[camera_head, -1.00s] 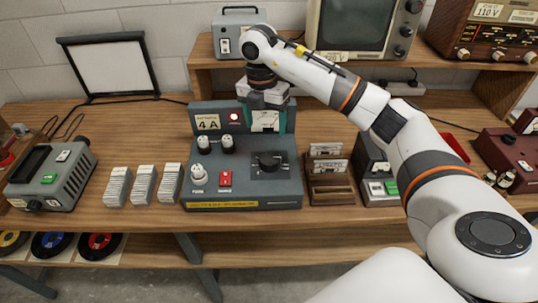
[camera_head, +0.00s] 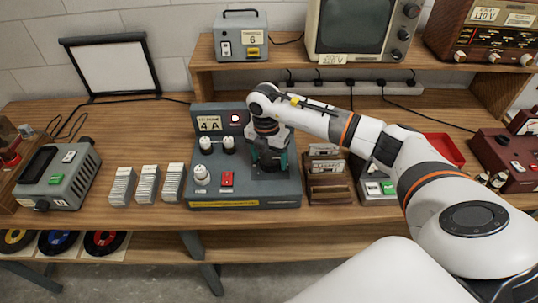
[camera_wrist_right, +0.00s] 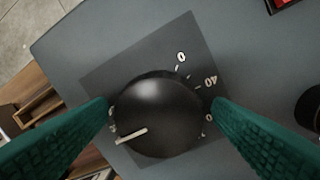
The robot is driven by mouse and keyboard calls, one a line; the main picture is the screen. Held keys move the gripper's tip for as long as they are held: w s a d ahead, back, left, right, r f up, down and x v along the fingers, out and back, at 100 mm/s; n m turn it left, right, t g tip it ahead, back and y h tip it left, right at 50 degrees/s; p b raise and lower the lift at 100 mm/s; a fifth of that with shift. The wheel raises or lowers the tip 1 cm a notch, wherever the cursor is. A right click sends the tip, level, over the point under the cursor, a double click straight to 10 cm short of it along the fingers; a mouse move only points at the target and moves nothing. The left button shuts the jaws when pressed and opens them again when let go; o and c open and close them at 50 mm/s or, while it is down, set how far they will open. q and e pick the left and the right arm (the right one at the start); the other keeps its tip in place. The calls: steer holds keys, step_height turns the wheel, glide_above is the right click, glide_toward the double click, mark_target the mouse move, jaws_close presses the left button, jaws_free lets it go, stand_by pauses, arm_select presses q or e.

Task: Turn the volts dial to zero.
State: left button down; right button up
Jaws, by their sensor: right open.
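The grey control unit (camera_head: 215,172) stands on the bench, with white knobs (camera_head: 202,174), a red switch (camera_head: 227,179) and an upright back panel marked 4 A. The black round volts dial (camera_wrist_right: 158,112) shows in the right wrist view on a dark plate. Its pale pointer line (camera_wrist_right: 132,135) aims to the lower left, away from the readable "0" and "40" marks at upper right; other marks are partly hidden. My right gripper (camera_head: 268,162) points down over the dial and hides it in the head view. Its open green fingers (camera_wrist_right: 162,108) lie either side of the dial. My left gripper is out of view.
A grey device (camera_head: 60,178) sits further left. A shelf (camera_head: 340,66) with a television runs behind.

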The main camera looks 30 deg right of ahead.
steer(key=c, duration=1)
steer(key=shift+o, duration=0.2)
